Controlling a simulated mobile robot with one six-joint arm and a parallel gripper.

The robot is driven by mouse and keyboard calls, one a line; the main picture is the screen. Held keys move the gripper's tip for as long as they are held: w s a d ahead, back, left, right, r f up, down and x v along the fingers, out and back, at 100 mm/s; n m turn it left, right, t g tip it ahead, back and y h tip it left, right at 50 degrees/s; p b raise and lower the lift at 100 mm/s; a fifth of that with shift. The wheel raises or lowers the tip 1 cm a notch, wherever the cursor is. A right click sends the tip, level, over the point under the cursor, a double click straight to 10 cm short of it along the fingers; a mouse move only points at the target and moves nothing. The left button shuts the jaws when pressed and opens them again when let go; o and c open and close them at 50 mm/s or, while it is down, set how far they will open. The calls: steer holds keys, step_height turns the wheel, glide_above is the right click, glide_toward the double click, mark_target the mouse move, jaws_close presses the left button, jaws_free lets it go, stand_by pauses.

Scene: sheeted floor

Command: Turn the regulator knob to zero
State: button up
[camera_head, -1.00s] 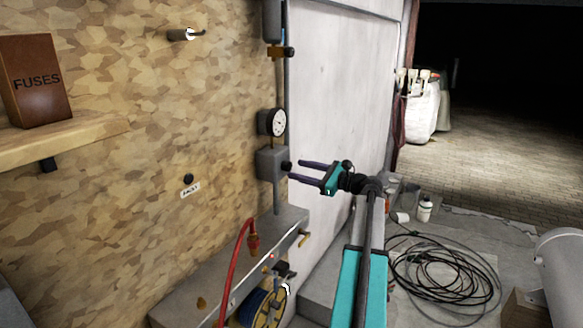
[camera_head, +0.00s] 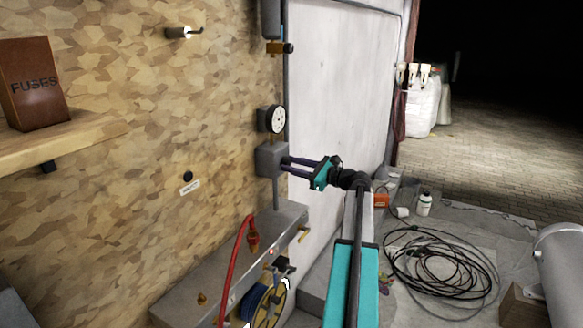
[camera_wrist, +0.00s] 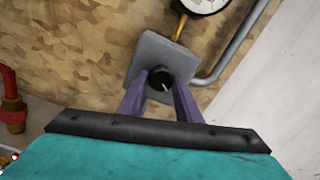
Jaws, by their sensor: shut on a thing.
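The regulator is a grey box (camera_head: 269,160) on the chipboard wall, under a round white-faced gauge (camera_head: 277,120). In the wrist view the black knob (camera_wrist: 160,79) sits on the front of the grey box (camera_wrist: 150,50), with a white pointer mark toward its lower right. My gripper (camera_head: 288,163) reaches the box from the right. Its purple fingers (camera_wrist: 160,88) lie on either side of the knob and are shut on it. The knob is mostly hidden by the fingers in the head view. The gauge (camera_wrist: 203,3) is cut off at the top of the wrist view.
A grey ledge (camera_head: 235,258) with a red hose (camera_head: 236,250) and brass fittings lies below the regulator. A shelf (camera_head: 60,143) with a FUSES box (camera_head: 34,85) is at the left. Coiled cable (camera_head: 440,262) and a white bottle (camera_head: 424,205) are on the floor at the right.

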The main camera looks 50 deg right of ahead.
steer(key=shift+f, duration=0.2)
steer(key=shift+c, duration=0.3)
steer(key=shift+n, duration=0.3)
steer(key=shift+n+b, duration=0.3)
steer(key=shift+b, duration=0.4)
steer(key=shift+r+n+b, duration=0.15)
steer(key=shift+n+b, duration=11.85)
steer(key=shift+b, duration=2.55)
steer(key=shift+r, duration=0.1)
